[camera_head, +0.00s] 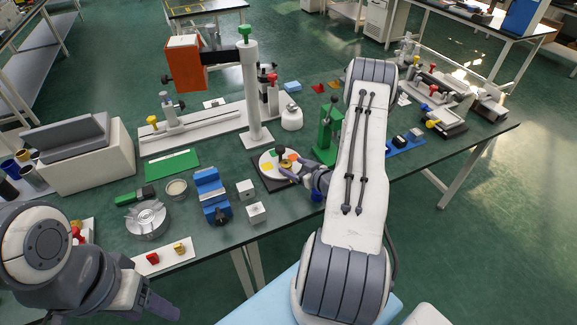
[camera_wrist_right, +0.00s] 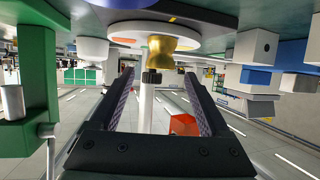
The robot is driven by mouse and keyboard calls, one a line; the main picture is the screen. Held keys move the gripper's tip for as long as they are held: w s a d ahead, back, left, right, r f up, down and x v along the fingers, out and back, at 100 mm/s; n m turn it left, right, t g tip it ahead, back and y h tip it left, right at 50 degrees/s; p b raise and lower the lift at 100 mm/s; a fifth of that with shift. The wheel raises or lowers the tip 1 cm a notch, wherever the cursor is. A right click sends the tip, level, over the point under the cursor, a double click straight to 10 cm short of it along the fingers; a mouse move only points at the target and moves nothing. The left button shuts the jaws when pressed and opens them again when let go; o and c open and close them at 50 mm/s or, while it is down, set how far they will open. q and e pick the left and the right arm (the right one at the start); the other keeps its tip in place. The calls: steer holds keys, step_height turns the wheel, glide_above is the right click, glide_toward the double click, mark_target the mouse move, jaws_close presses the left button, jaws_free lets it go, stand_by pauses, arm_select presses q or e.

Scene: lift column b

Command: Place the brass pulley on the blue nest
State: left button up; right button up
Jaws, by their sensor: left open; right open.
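The brass pulley (camera_wrist_right: 172,53) is a waisted gold spool on a round white disc (camera_wrist_right: 150,30), in the upside-down right wrist view. In the head view the disc (camera_head: 266,171) carries coloured patches, and the pulley (camera_head: 285,164) shows small near its right side. My right gripper (camera_wrist_right: 160,80) is open, its two fingers pointing toward the pulley, with nothing seen between them; in the head view it (camera_head: 294,172) is low at the disc's right edge. I cannot clearly make out the blue nest. My left gripper (camera_head: 160,300) is open at the lower left, off the table's front edge.
A green press (camera_head: 327,135) stands close to the right gripper. A white post (camera_head: 254,95) with an orange box (camera_head: 186,66) rises behind the disc. A blue vise (camera_head: 211,190) and white cubes (camera_head: 256,212) stand left of it; a blue tray (camera_head: 405,145) lies right.

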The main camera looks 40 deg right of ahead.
steer(key=b+v, duration=0.1)
steer(key=v, duration=0.8)
steer(key=w+a+r+n+g, duration=0.3)
steer(key=w+a+n+g, duration=0.15)
steer(key=w+a, duration=0.45)
steer(key=s+a+r+g, duration=0.2)
steer(key=a+r, duration=0.1)
steer(key=a, duration=0.4)
steer(key=s+a+r+g, duration=0.1)
steer(key=a+r+g, duration=0.15)
steer(key=a, duration=0.35)
steer(key=s+a+r+n+g, duration=0.1)
steer(key=s+a+r, duration=0.2)
steer(key=s+a, duration=0.2)
steer(key=s+a+r+n+g, duration=0.1)
steer(key=s+a, duration=0.4)
steer(key=s, duration=0.5)
steer(key=s+a+r+n+g+y, duration=0.1)
steer(key=s+a+r+g, duration=0.1)
steer(key=s+a+r, duration=0.2)
steer(key=s+a, duration=0.2)
steer(key=s, duration=0.1)
steer(key=shift+s+r, duration=0.3)
steer(key=shift+r, duration=0.1)
